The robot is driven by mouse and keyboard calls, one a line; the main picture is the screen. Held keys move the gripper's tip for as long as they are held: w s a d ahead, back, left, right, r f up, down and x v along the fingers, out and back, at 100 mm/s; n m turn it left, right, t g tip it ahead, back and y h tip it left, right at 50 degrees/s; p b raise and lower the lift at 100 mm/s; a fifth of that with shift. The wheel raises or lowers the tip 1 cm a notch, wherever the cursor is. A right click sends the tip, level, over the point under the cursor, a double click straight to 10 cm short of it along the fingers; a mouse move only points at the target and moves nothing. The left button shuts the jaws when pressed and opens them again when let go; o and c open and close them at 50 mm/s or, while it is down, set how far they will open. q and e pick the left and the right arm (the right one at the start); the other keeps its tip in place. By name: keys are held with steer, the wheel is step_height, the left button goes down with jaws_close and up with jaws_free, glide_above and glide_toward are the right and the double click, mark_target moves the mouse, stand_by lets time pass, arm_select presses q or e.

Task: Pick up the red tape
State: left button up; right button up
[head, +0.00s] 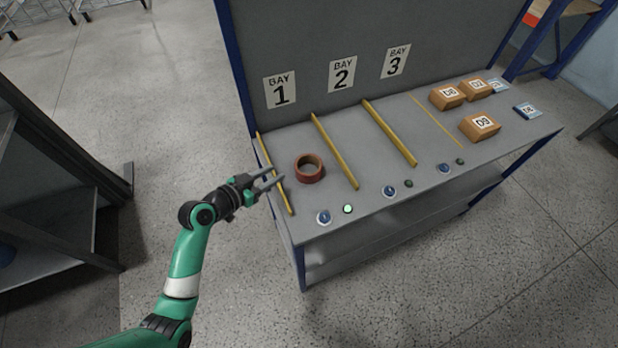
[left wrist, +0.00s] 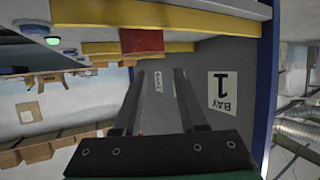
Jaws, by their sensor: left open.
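The red tape (head: 310,178) is a roll lying flat in bay 1 of the grey workbench, between the first two yellow dividers. It also shows as a red block in the left wrist view (left wrist: 141,41), above the fingertips in the picture. My left gripper (head: 278,175) is open and empty, to the left of the tape, with its fingertips over the first divider. In the left wrist view its two fingers (left wrist: 160,74) are apart with nothing between them. The tape is apart from the fingers. My right gripper is not in view.
Yellow dividers (head: 335,152) separate the bays. Blue buttons (head: 324,217) and small lamps line the front edge; the bay 1 lamp (head: 348,209) glows green. Cardboard boxes (head: 479,126) stand at the right end. A back panel (head: 370,35) rises behind. Bays 2 and 3 look empty.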

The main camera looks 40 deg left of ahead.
arm_select(q)
steer(key=shift+a, duration=0.2)
steer(key=shift+w+f, duration=0.1)
steer(key=shift+w, duration=0.1)
steer(key=b, duration=0.2)
glide_toward(299, 158)
steer(key=x, duration=0.3)
steer(key=shift+w+f, duration=0.15)
steer(key=shift+w, duration=0.05)
steer(key=b+x, duration=0.2)
steer(key=x, duration=0.3)
jaws_close()
steer(key=shift+f, duration=0.25)
stand_by(0.5)
